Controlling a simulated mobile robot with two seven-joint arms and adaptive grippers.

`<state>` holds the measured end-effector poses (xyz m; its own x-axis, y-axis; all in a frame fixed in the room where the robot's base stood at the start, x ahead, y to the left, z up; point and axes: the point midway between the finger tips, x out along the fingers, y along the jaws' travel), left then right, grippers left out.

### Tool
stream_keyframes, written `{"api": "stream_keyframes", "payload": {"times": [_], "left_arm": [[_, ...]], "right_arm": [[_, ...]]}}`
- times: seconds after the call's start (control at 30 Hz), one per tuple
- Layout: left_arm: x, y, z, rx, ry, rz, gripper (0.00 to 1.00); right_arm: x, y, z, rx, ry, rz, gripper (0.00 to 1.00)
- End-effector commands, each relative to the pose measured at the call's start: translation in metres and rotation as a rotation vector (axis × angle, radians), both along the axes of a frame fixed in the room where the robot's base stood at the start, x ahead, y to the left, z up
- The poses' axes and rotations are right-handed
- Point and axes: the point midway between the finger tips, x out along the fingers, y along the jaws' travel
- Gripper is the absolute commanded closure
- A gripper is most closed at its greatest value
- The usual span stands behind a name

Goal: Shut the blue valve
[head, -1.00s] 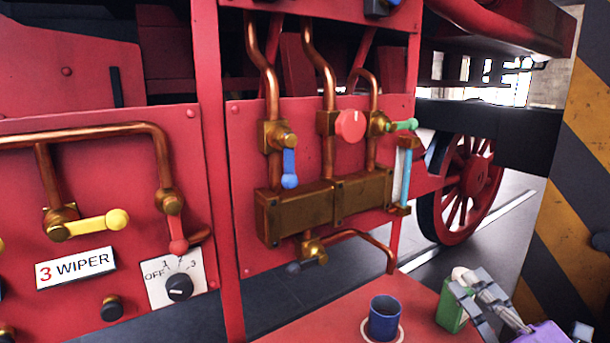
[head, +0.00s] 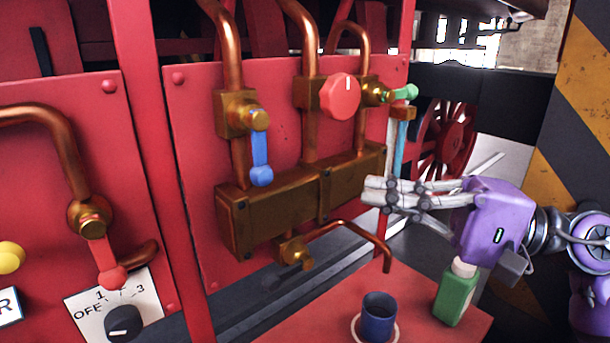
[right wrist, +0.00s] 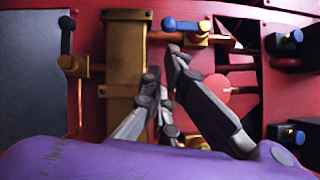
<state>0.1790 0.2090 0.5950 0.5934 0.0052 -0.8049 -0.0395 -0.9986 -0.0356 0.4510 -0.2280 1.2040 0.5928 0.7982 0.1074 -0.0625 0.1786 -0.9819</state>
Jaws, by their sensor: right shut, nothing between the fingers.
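The blue valve is a brass body on a copper pipe with a blue lever (head: 260,152) hanging straight down, along the pipe. Its blue lever also shows at the top of the right wrist view (right wrist: 181,24). My right gripper (head: 370,190) is shut and empty, its fingers pointing left in front of the right end of the brass manifold (head: 345,180). It is apart from the blue lever, to its right and slightly lower. In the right wrist view the shut fingers (right wrist: 165,65) overlap the manifold's edge. My left gripper is out of view.
A red knob (head: 340,96) and a green-handled valve (head: 403,92) sit right of the blue valve. A red lever (head: 106,262) and a selector dial (head: 123,321) are at left. A blue cup (head: 378,318) and a green bottle (head: 456,294) stand on the red surface below.

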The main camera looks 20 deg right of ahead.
Motion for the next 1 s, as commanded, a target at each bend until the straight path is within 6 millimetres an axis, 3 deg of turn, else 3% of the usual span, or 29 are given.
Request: {"api": "stream_keyframes", "payload": {"times": [0.27,0.7,1.0], "left_arm": [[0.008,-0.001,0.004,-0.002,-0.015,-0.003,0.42],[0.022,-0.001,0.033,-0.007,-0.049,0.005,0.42],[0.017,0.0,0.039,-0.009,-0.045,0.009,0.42]], "right_arm": [[0.003,0.004,0.001,0.002,0.003,0.002,1.0],[0.043,0.059,0.014,0.003,-0.003,0.004,1.0],[0.058,0.079,0.013,0.004,0.0,0.001,1.0]]}}
